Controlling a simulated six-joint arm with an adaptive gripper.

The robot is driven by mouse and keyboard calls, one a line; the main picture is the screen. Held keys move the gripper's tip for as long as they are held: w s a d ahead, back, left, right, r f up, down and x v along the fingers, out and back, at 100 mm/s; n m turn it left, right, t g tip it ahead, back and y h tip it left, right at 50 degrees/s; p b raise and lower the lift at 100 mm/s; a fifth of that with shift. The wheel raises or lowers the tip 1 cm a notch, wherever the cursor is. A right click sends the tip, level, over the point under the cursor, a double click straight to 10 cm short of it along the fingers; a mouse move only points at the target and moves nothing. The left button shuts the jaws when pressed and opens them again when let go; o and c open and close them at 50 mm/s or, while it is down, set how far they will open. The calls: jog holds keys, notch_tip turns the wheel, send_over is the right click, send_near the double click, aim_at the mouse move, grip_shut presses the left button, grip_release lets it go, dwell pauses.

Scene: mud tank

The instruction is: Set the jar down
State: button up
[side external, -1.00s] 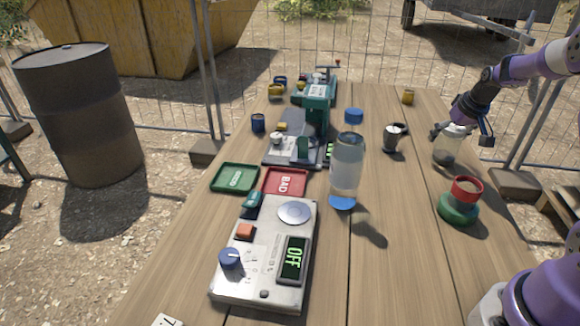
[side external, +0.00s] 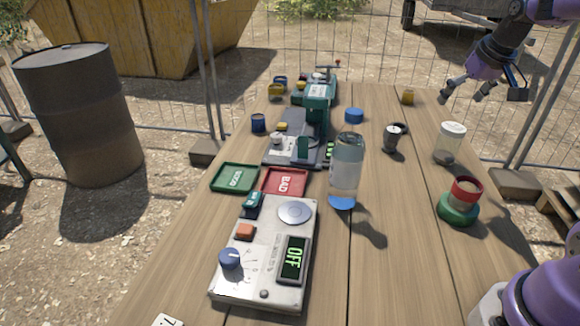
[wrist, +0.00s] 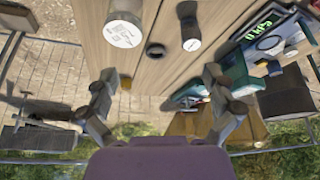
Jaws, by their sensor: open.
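The jar (side external: 450,143) is clear with a pale lid and some dark matter at its bottom. It stands upright on the right side of the wooden table, apart from my gripper. My gripper (side external: 468,92) is open and empty, raised above and beyond the jar near the table's far right edge. In the wrist view the jar's labelled lid (wrist: 122,30) shows at the top, beyond the open fingers of my gripper (wrist: 163,92).
A red-and-green container (side external: 460,198) is nearer the front. A tall water cylinder (side external: 346,170), red tray (side external: 284,181), green tray (side external: 235,178) and mixer (side external: 265,255) occupy the middle and left.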

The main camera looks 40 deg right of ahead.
jog(key=s+a+r+n, duration=0.2)
jog(key=a+r, duration=0.1)
jog(key=a, duration=1)
jog(key=s+a+f+n+t+y, duration=0.1)
jog(key=s+a+f+n, duration=0.1)
jog(key=s+a, duration=0.6)
jog(key=a+f, duration=0.1)
jog(key=a, duration=0.2)
jog(key=shift+s+a+f+n+y, duration=0.2)
jog(key=shift+s+n+y, duration=0.1)
jog(key=shift+s+y, duration=0.1)
jog(key=shift+o, duration=0.2)
jog(key=shift+w, duration=0.1)
